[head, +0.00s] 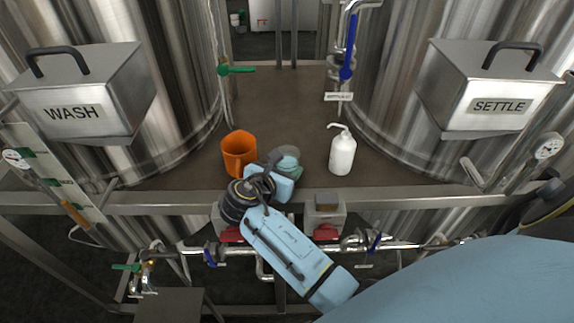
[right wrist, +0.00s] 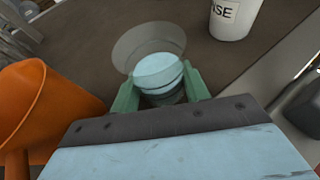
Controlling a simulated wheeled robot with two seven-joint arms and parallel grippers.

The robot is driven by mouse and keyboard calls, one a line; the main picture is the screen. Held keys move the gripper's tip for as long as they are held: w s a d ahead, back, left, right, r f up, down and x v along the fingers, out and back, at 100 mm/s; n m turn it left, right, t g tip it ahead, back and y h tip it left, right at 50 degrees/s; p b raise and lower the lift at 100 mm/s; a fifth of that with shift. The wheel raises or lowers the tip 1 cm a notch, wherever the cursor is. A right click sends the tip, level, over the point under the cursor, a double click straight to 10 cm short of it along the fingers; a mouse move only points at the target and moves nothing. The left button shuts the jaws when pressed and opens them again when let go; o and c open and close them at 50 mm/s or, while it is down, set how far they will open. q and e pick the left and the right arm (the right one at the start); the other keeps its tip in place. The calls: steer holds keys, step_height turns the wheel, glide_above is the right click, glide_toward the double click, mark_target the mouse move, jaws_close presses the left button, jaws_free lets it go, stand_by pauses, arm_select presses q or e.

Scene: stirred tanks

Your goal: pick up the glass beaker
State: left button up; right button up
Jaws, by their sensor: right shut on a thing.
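The glass beaker (head: 287,154) is at the front of the brown deck, between an orange jug and a white bottle. It also shows in the right wrist view (right wrist: 149,46) as a clear round vessel, with pale blue showing through its lower part. My right gripper (head: 283,168) reaches over the deck's front edge, and its green fingers (right wrist: 158,88) are shut on the beaker from both sides. The gripper body hides the beaker's lower part in the head view. I cannot tell whether the beaker still touches the deck. My left gripper is not in view.
The orange jug (head: 239,153) stands close to the left of the gripper. The white bottle (head: 342,152) stands to the right. Tanks with WASH (head: 75,95) and SETTLE (head: 490,90) boxes flank the deck (head: 285,105). The deck behind the beaker is clear.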

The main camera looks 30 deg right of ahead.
step_height(320, 180, up, 10)
steer(key=p, duration=0.1)
stand_by(0.4)
